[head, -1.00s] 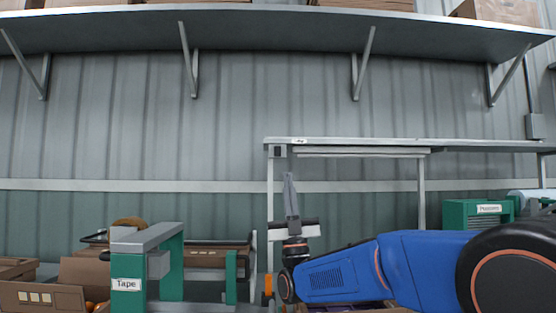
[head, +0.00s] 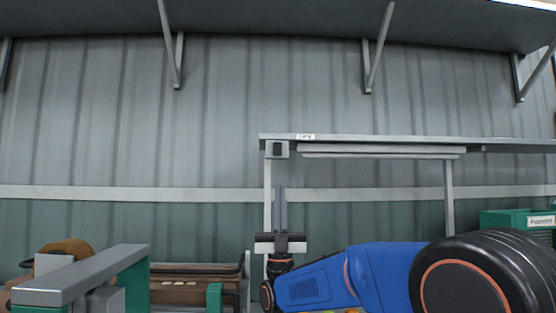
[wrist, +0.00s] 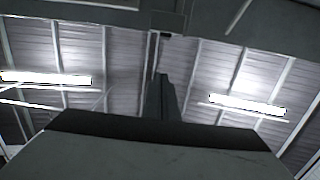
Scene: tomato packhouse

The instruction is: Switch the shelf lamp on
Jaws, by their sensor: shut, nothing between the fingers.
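The shelf lamp (head: 380,152) is a long pale tube under the shelf at the right in the head view. It looks grey and unlit. A small grey switch box with a dark rocker (head: 277,149) hangs at the shelf's left front corner, beside a "Lamp" label (head: 305,136). My gripper (head: 280,189) points upward, shut and empty, below the switch box with a visible gap in the picture. In the wrist view my shut fingers (wrist: 161,78) point up towards a grey box (wrist: 168,21) under the shelf's edge. The switch face is not clear there.
The shelf (head: 400,140) stands on thin posts (head: 449,185). A higher wall shelf (head: 270,20) with brackets runs above. A green and grey tape dispenser (head: 100,270) stands at lower left, and a green labelled bin (head: 510,222) at right. Ceiling lights (wrist: 245,104) glow.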

